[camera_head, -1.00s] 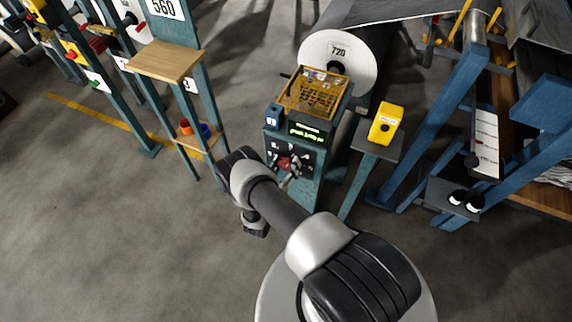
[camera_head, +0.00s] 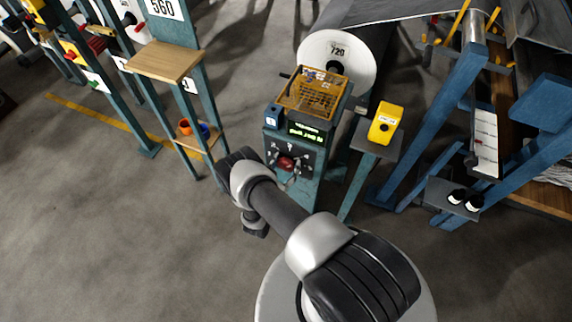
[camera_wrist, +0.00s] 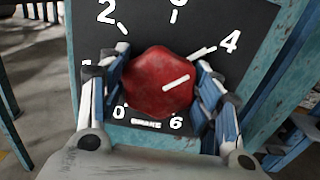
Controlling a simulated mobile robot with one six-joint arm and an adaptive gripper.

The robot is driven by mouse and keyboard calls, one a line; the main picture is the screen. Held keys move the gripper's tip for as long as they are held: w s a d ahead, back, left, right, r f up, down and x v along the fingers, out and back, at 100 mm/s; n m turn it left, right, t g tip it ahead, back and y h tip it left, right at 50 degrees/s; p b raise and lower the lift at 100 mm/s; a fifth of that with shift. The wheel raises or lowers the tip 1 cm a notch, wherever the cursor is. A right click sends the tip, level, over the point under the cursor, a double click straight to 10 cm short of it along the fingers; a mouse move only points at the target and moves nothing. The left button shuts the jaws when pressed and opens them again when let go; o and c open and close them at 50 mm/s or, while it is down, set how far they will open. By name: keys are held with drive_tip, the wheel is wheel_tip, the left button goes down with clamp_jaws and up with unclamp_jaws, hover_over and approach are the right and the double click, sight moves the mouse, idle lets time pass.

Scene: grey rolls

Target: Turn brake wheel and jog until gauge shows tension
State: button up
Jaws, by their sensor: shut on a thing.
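The red brake wheel (camera_wrist: 160,80) sits on a black dial marked with numbers and "BRAKE" in the wrist view. It also shows on the teal console (camera_head: 286,163) in the head view. The white line on the wheel points right and slightly up, a little below the 4 mark. My gripper (camera_wrist: 159,98) is shut on the wheel, one finger at each side. A yellow box with a dark button (camera_head: 385,124), perhaps the jog control, stands right of the console. A white marked plate (camera_head: 487,135), perhaps the gauge, is at the right; its reading is too small to tell.
A small green-lit display (camera_head: 306,134) sits above the dial, with a yellow mesh tray (camera_head: 312,92) on top. A large roll labelled 720 (camera_head: 350,68) stands behind. Blue frame posts (camera_head: 440,120) are at the right. The floor at left front is clear.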

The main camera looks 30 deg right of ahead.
drive_tip(key=o, duration=1.1)
drive_tip(key=v, duration=1.2)
